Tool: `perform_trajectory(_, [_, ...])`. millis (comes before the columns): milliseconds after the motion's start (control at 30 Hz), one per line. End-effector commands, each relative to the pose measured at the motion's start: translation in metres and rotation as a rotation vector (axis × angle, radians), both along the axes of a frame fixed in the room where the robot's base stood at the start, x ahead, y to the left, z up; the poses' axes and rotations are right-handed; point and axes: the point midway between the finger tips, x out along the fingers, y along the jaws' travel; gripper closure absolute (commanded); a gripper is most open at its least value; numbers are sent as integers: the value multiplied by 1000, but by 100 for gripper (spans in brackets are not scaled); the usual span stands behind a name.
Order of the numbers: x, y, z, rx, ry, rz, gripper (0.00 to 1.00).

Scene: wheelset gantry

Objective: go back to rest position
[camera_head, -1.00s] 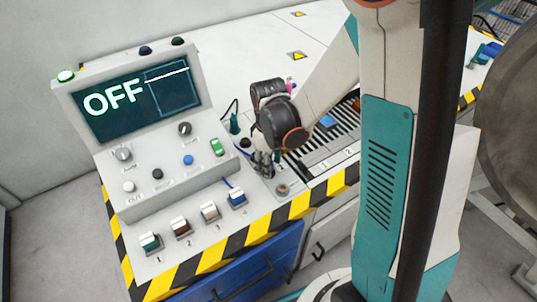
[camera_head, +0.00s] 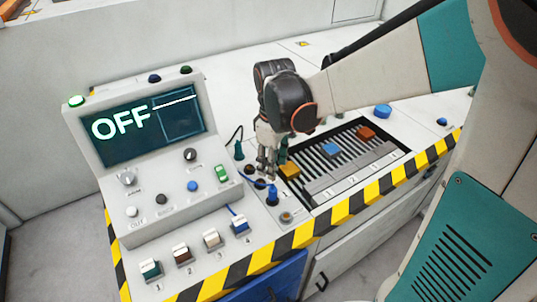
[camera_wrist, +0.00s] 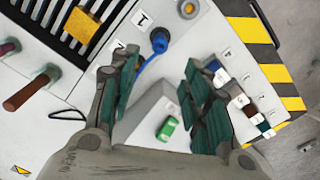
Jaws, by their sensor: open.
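My gripper (camera_head: 268,168) hangs over the bench between the control panel and the slotted tray, fingers pointing down. In the wrist view my gripper (camera_wrist: 160,95) has its two green-padded fingers spread apart with nothing between them. The control panel (camera_head: 150,150) has a screen (camera_head: 140,125) that reads OFF. A blue plug with a blue cable (camera_head: 272,194) stands in a socket by the panel; it also shows in the wrist view (camera_wrist: 160,42), beyond the fingers and apart from them.
The slotted tray (camera_head: 345,175) holds a yellow block (camera_head: 290,171), a blue block (camera_head: 332,149) and an orange block (camera_head: 366,132). Several lever switches (camera_head: 212,240) line the front edge. Striped edging (camera_head: 330,215) bounds the bench.

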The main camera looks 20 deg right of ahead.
Motion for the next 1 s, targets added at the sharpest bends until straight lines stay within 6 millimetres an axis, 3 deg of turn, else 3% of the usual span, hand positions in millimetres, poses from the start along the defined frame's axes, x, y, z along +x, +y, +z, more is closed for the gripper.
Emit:
perform_trajectory(500, [-2, 0, 3, 0, -9, -11, 57])
perform_trajectory(667, [-15, 0, 21, 3, -70, -81, 57])
perform_trajectory(1000, [-61, 0, 66, 48, -285, -333, 57])
